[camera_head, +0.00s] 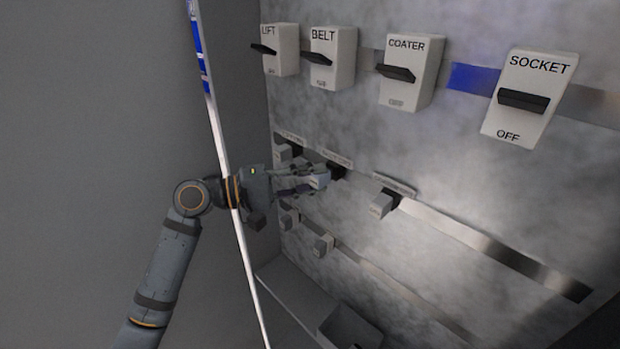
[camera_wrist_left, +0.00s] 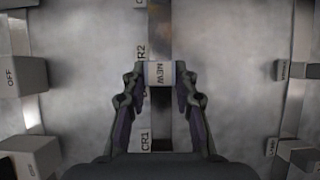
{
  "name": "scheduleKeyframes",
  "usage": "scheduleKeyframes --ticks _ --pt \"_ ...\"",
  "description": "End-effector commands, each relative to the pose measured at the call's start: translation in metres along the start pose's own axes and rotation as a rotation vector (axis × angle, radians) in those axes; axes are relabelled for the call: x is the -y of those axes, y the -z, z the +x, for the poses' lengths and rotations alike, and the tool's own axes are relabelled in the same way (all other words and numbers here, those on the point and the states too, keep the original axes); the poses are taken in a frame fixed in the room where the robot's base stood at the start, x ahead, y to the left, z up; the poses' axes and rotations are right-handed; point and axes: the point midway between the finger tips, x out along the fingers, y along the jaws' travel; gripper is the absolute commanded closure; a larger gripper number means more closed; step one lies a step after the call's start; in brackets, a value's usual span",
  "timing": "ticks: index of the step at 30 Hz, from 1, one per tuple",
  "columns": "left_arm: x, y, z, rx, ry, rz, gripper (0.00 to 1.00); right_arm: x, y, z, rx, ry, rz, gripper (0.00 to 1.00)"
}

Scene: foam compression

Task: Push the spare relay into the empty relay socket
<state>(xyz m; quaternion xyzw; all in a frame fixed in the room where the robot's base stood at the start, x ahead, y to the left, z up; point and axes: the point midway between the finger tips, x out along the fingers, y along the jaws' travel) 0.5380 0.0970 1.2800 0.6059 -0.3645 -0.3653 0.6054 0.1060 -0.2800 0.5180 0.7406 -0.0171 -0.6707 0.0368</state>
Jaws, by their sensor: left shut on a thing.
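The spare relay (camera_wrist_left: 160,73), a pale block marked NEW, is between the fingertips of my left gripper in the wrist view. In the head view my left gripper (camera_head: 316,180) reaches right to the panel and is shut on it. A black socket (camera_head: 338,171) shows just beyond the fingertips, partly hidden by them. I cannot tell whether the relay touches the socket or stands apart. A label strip with CR1 (camera_wrist_left: 145,142) lies beside the relay in the wrist view. My right gripper is in neither view.
Switches LIFT (camera_head: 281,50), BELT (camera_head: 333,58), COATER (camera_head: 411,73) and SOCKET (camera_head: 530,98) stick out above. Another fitted relay (camera_head: 382,204) is on the rail right of my gripper. An open cabinet door edge (camera_head: 240,225) stands beside my left wrist.

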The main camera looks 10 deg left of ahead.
Motion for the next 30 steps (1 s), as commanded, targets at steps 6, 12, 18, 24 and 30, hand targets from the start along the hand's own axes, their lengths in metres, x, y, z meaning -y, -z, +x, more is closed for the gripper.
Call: scheduleKeyframes --ticks 6,12,18,24,30 --pt "0.0 0.0 0.0 0.0 0.0 0.0 1.0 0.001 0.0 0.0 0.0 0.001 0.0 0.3" --pt "0.0 0.0 0.0 0.0 -0.001 0.0 1.0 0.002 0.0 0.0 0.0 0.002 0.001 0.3" --pt "-0.001 0.002 0.003 0.0 -0.002 0.0 1.0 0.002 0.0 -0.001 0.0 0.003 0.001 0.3" --pt "-0.001 0.004 0.007 0.0 -0.001 0.001 1.0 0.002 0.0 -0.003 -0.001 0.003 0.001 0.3" --pt "-0.001 0.006 0.01 0.0 -0.002 0.001 1.0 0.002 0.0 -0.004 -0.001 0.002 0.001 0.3"
